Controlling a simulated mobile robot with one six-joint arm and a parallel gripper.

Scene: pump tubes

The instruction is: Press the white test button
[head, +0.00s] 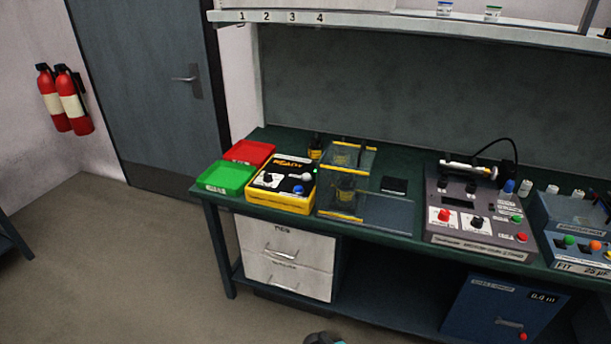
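On the bench, a yellow box (284,203) with a black top marked READY carries a pale white rounded part (304,176), a blue button (298,190) and a black knob on a white plate (268,179). To its right stands a grey test panel (458,238) with a red button (444,215), a black knob (477,223), a green button (517,219) and another red button. I cannot read which control is the test button. My gripper's fingers do not show; only a small dark, teal-edged part, possibly mine, shows at the bottom edge.
A green tray (226,189) and a red tray (263,146) sit at the bench's left end. A clear-walled stand with yellow strips (341,216) is right of the yellow box. A blue unit (587,228) stands far right.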

